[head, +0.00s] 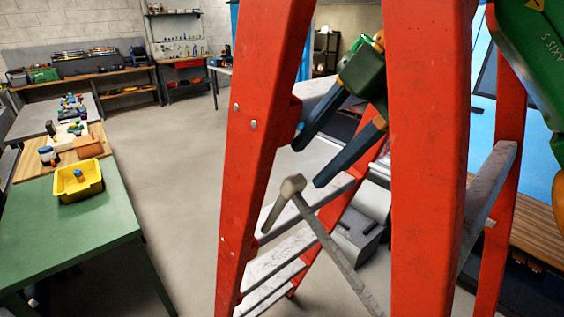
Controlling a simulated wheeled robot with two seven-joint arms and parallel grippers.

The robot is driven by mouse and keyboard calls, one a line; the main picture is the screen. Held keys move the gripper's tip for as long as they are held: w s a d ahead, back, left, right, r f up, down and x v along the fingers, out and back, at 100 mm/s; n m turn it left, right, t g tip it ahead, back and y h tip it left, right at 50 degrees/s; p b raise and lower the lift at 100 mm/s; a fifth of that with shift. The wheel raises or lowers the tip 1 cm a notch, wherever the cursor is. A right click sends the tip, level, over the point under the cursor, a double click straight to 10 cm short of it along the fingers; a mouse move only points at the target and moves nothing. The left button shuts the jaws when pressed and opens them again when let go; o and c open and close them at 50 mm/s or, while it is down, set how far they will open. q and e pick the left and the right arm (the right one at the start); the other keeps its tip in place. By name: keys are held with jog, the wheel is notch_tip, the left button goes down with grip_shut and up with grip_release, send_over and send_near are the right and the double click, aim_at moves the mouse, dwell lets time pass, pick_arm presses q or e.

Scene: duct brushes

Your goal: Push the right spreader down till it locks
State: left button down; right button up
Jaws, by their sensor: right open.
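A ladder with red rails (430,150) and grey steps fills the middle and right of the head view. A grey spreader (335,250) shows between the rails. Its hinge (292,187) is bent upward, with one arm sloping down left and the other down right. My right gripper (308,166) reaches in from the upper right, partly behind the near right rail. Its dark fingers are apart and empty, just above and to the right of the hinge. I see no contact with the spreader. My left gripper is not in view.
A green table (75,230) with a yellow bin (78,182) stands at the left. Workbenches line the back wall. A grey box (362,232) shows behind the ladder. The floor (170,150) between table and ladder is clear. The rails stand close around my right arm.

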aim_at(298, 178)
jog(key=x, duration=0.5)
jog(key=shift+s+d+f, duration=0.15)
jog(key=shift+s+f, duration=0.1)
jog(key=shift+s, duration=0.1)
jog(key=shift+w+a+f, duration=0.25)
jog(key=shift+a, duration=0.05)
jog(key=shift+s+d+r, duration=0.1)
jog(key=shift+s, duration=0.05)
grip_shut()
jog(key=shift+r, duration=0.1)
dwell(0.4)
